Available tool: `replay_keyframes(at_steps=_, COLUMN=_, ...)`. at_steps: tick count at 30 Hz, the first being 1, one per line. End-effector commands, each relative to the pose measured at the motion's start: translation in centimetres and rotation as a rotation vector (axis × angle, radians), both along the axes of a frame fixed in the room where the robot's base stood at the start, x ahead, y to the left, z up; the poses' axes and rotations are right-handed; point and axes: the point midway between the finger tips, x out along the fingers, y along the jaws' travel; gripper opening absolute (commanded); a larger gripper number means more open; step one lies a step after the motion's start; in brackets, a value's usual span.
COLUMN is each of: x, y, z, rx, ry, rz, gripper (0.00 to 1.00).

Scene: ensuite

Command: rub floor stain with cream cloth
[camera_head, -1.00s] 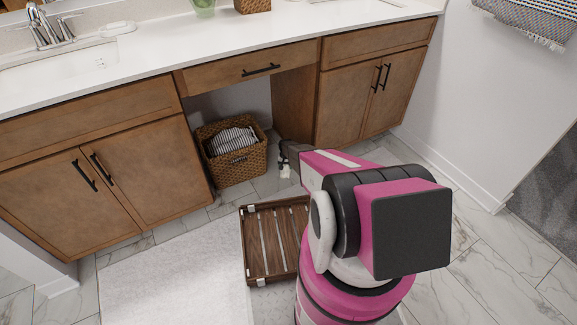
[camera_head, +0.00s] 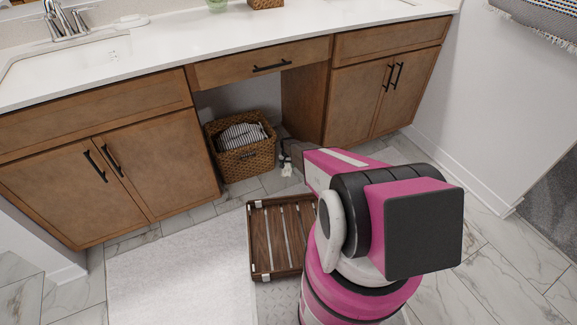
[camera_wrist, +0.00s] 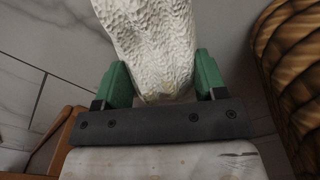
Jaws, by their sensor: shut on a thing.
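My gripper (camera_wrist: 158,85) is shut on the cream cloth (camera_wrist: 150,40), a bumpy off-white cloth that fills the space between the green fingers in the wrist view. In the head view my gripper shows small and partly hidden behind my pink arm, and a bit of the cloth (camera_head: 287,170) hangs low near the floor, right of the wicker basket. I cannot tell whether the cloth touches the floor. No floor stain can be made out; my arm hides part of the floor.
A wicker basket (camera_head: 246,160) with striped cloth stands under the vanity, close to my gripper's right in the wrist view (camera_wrist: 290,60). A wooden slatted tray (camera_head: 262,240) lies before it beside a white mat (camera_head: 180,275). Cabinets (camera_head: 375,95) flank the knee space.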

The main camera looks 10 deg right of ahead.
Motion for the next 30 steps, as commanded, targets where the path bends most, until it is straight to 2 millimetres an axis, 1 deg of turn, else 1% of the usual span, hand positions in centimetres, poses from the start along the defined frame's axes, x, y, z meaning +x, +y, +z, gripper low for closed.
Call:
replay_keyframes(at_steps=1, x=0.5, y=0.1, z=-0.2, rx=-0.001, ry=-0.002, rz=0.0, gripper=0.27)
replay_keyframes(at_steps=3, x=0.9, y=0.3, z=-0.3, rx=0.0, ry=-0.002, rz=0.0, gripper=0.27)
replay_keyframes(at_steps=8, x=1.2, y=0.2, z=-0.3, rx=0.0, ry=-0.004, rz=-0.001, gripper=0.27)
replay_keyframes(at_steps=11, x=1.4, y=-0.3, z=-0.3, rx=0.0, ry=-0.005, rz=-0.001, gripper=0.27)
replay_keyframes(at_steps=22, x=2.2, y=-3.0, z=-0.2, rx=-0.002, ry=-0.004, rz=0.001, gripper=0.27)
replay_keyframes(at_steps=30, x=2.4, y=-3.8, z=-0.1, rx=-0.002, ry=-0.003, rz=0.002, gripper=0.27)
